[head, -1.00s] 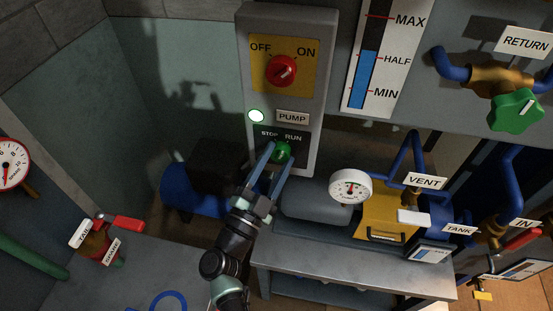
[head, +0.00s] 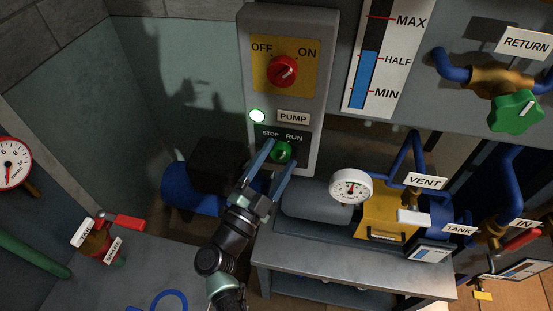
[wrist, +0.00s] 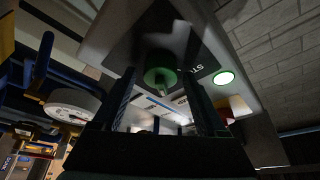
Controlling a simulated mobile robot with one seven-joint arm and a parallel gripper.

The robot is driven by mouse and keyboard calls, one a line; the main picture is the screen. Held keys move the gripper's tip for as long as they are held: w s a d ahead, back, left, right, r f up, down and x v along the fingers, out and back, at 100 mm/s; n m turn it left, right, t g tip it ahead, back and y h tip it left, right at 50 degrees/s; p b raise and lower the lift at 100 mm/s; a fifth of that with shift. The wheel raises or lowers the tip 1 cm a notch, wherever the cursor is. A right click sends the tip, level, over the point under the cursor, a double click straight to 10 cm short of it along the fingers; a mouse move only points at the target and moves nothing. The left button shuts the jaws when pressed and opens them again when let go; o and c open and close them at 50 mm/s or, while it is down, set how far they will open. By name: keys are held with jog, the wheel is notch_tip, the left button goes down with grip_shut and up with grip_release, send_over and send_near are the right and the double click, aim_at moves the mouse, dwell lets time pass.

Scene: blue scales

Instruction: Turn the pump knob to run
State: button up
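The green pump knob (head: 281,152) sits low on the grey control box, under the words STOP and RUN. It also shows in the wrist view (wrist: 160,68), ahead of my fingers, with its small handle pointing down the picture. In the head view the knob's exact pointing is too small to tell. My gripper (head: 278,156) is open, its two blue-grey fingers apart on either side of the knob and a little short of it. In the wrist view the fingers (wrist: 160,100) show a clear gap with nothing held. Whether they touch the knob cannot be told.
Above the knob are a lit lamp (head: 257,116), a PUMP label (head: 293,118) and a red OFF/ON switch (head: 282,71) turned toward ON. A white dial gauge (head: 351,187) and grey motor (head: 318,200) stand close to the right of my gripper.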

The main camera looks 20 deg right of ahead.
dwell(0.3)
jog(key=b+v, duration=0.1)
jog(key=v, duration=1.2)
jog(key=shift+b, duration=0.4)
